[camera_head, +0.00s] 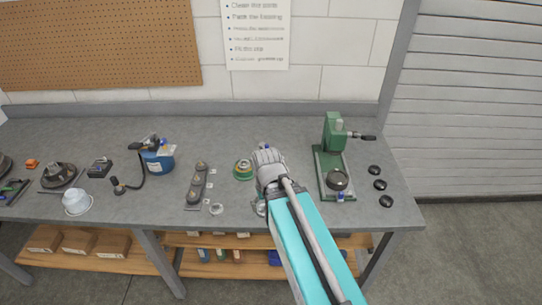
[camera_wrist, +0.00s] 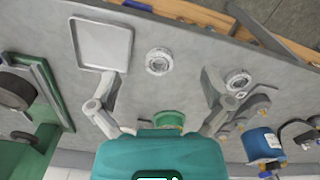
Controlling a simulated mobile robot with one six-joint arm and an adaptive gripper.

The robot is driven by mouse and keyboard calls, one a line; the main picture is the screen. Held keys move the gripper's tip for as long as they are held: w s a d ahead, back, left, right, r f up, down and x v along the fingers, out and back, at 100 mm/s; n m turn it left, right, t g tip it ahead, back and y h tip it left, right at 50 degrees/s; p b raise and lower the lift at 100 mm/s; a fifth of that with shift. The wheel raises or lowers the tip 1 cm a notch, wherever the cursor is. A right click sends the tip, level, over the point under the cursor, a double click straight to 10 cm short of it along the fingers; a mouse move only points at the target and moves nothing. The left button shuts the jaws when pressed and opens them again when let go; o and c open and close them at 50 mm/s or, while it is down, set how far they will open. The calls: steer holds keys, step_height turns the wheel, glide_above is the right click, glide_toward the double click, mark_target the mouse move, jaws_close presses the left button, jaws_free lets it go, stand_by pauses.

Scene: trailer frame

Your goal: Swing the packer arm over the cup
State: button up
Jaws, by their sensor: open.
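The green bench unit (camera_head: 333,165), which I take for the packer, stands at the right of the bench. It has an upright column with a black-handled lever (camera_head: 366,137) pointing right. A dark round cup (camera_head: 338,180) sits on the front of its base. In the wrist view its green frame (camera_wrist: 44,75) and a dark round part (camera_wrist: 16,90) show at the left edge. My gripper (camera_wrist: 160,88) is open and empty above the bench, left of the unit. In the head view my wrist hides the fingers.
A green round tin (camera_head: 244,170) stands left of my wrist. A square tray (camera_wrist: 101,43) and a pale ring (camera_wrist: 158,61) lie near the front edge. Several black discs (camera_head: 379,184) lie right of the unit. A blue can (camera_head: 158,160) stands further left.

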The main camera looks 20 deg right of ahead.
steer(key=shift+w+r, duration=0.1)
steer(key=shift+w, duration=0.05)
steer(key=c, duration=0.4)
steer(key=shift+n, duration=0.5)
steer(key=w+d+r+p, duration=0.1)
steer(key=w+r+p, duration=0.1)
steer(key=w, duration=0.3)
steer(key=w+d+r+p, duration=0.1)
steer(key=w+r+p, duration=0.2)
steer(key=w, duration=0.2)
steer(key=w+d+r+p, duration=0.1)
steer(key=w+r+p, duration=0.1)
steer(key=w, duration=0.3)
steer(key=shift+d+r+p, duration=0.25)
steer(key=shift+d+p, duration=0.05)
steer(key=shift+p, duration=0.05)
steer(key=shift+c, duration=1)
step_height(320, 180, up, 6)
steer(key=n+p, duration=0.1)
steer(key=p, duration=0.5)
glide_above(267, 144)
steer(key=shift+a+f, duration=0.1)
steer(key=shift+f+b, duration=0.2)
steer(key=shift+b, duration=0.1)
step_height(267, 144, down, 13)
steer(key=b, duration=1.3)
steer(key=shift+f, duration=0.2)
